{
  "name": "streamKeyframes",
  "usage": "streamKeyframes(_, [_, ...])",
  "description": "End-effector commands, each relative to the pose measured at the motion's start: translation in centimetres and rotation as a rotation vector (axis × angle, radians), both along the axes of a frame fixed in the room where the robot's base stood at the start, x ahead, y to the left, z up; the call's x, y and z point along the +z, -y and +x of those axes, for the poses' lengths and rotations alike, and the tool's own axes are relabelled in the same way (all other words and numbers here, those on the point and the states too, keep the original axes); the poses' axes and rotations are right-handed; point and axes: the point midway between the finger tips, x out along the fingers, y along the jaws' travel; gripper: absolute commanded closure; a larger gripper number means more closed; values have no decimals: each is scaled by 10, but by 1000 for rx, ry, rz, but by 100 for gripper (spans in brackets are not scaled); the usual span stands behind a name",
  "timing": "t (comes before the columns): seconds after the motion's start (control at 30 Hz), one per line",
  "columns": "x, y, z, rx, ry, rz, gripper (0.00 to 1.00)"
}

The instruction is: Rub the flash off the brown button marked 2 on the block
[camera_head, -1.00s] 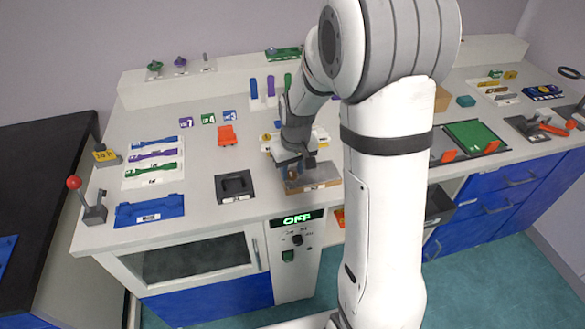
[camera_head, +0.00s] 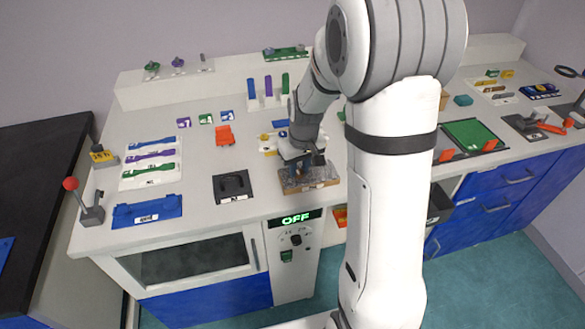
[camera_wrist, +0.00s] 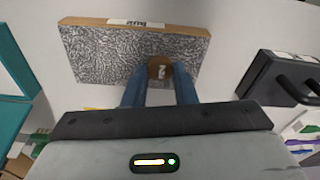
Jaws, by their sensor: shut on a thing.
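The brown button (camera_wrist: 159,69) marked 2 sits between the tips of my blue gripper fingers (camera_wrist: 158,88) in the wrist view. My gripper is shut on it. The button lies over the block (camera_wrist: 105,55), a slab with a rough grey speckled top, wooden edges and a white label on one edge. In the head view the block (camera_head: 294,186) lies near the bench's front edge, with my gripper (camera_head: 304,166) just over it. Whether the button touches the block I cannot tell. Any flash on the button is too small to make out.
A black piece with a handle (camera_head: 233,187) lies left of the block. A blue tray (camera_head: 147,211) lies farther left, near a red-knobbed lever (camera_head: 92,205). Below the block is a panel reading OFF (camera_head: 298,218). Bare bench lies between the black piece and the block.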

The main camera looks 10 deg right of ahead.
Motion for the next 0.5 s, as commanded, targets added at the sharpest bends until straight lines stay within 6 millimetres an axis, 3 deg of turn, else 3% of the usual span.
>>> streamKeyframes(0.5, [-2,32,-1,-3,-4,0,97])
